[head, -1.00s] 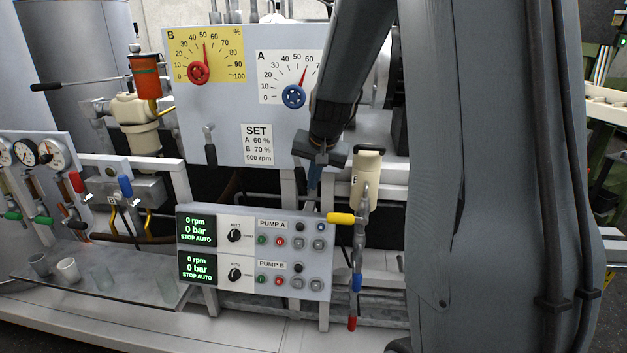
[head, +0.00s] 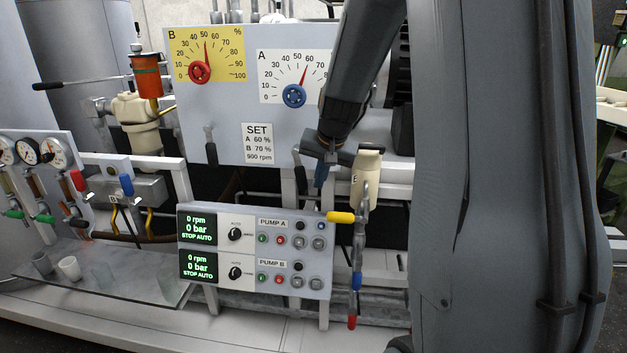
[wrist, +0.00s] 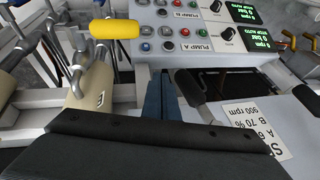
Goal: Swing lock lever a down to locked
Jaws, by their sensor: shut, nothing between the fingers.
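Lock lever a, a short grey lever with a black grip, is on the grey panel below dial A. In the wrist view its black grip (wrist: 189,88) hangs down toward the pump panel, slightly tilted. In the head view the lever (head: 299,172) is small and close beside my gripper's left side. My gripper (head: 319,183) is shut and empty, its blue fingers pointing down just right of the lever. In the wrist view the fingers (wrist: 161,96) are just left of the grip; I cannot tell whether they touch it.
A similar lever (head: 211,148) hangs below dial B (head: 200,72). The pump control panel (head: 255,255) is just below my gripper. A cream cylinder (head: 367,172) and a yellow handle (head: 341,217) are close on the right. Dial A's blue knob (head: 294,96) is above.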

